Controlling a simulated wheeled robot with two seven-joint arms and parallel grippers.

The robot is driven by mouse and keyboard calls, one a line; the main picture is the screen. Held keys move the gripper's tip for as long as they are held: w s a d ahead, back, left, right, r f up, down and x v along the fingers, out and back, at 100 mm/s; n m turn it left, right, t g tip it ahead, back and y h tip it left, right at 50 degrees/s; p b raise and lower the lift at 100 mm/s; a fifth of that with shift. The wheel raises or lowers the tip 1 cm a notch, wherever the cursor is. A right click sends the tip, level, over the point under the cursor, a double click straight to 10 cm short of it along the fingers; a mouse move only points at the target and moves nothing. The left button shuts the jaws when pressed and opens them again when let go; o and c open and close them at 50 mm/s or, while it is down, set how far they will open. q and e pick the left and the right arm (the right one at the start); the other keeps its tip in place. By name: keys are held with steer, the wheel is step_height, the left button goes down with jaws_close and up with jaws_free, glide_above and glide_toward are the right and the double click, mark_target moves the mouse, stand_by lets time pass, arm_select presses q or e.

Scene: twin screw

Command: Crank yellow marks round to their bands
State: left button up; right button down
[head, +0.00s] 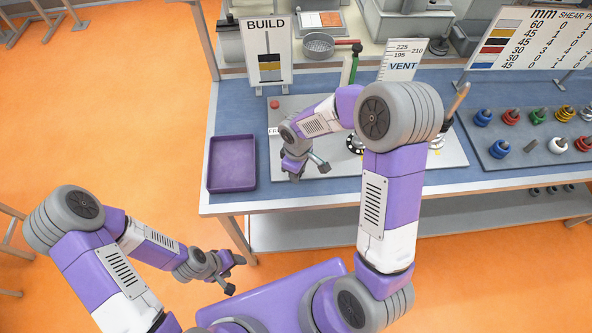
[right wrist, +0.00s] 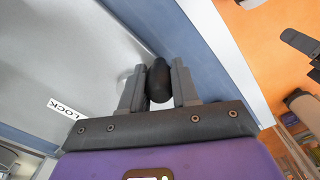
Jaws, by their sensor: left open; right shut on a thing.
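A grey board (head: 400,170) lies on the blue bench. On it a dark dial (head: 355,145) with pale dots is partly hidden by my right arm, and a metal fitting (head: 437,142) stands at its right with a wooden handle (head: 458,100) above. Yellow marks and bands on them are too small or hidden to tell. My right gripper (head: 304,168) is over the board's left front edge. In the right wrist view, its fingers (right wrist: 158,85) are shut on a dark rounded knob (right wrist: 159,78). My left gripper (head: 228,272) is open and empty, low in front of the bench.
A purple tray (head: 232,187) sits at the bench's left. A BUILD card (head: 265,52) and a VENT scale (head: 400,62) stand behind. A red button (head: 275,104) is at the board's back left. A blue-grey rack (head: 515,150) of coloured spools is on the right.

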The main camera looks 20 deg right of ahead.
stand_by(0.3)
steer(key=c, duration=0.8)
jaws_free()
steer(key=shift+c, duration=0.2)
steer(key=shift+r, duration=0.15)
step_height(320, 180, up, 7)
steer(key=shift+r+p, duration=0.2)
steer(key=shift+p, duration=0.25)
